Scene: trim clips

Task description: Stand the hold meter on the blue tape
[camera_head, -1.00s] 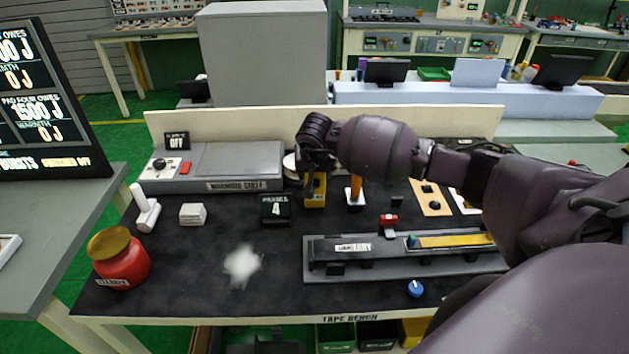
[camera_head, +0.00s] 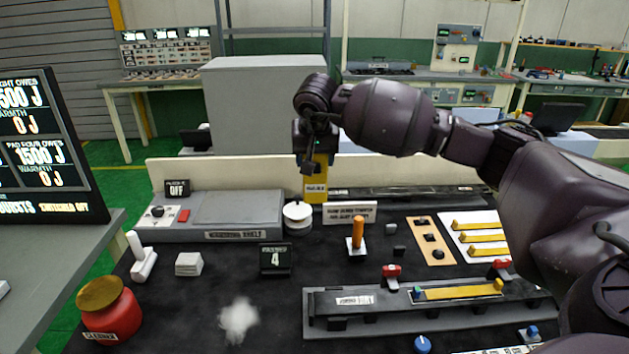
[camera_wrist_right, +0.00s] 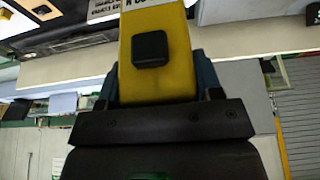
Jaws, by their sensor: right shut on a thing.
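In the right wrist view the yellow meter (camera_wrist_right: 156,50) with a black square button sits between the fingers. A small blue patch (camera_head: 417,295) shows at the left end of a yellow strip (camera_head: 460,290) in the dark fixture; I cannot tell whether it is the blue tape. My left gripper is not in view.
A grey warming shelf (camera_head: 235,212) and a white round pot (camera_head: 297,216) stand left of the meter. An orange-handled tool (camera_head: 357,234), a counter showing 4 (camera_head: 275,259), a red jar (camera_head: 108,310) and a blue knob (camera_head: 422,344) are on the black mat.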

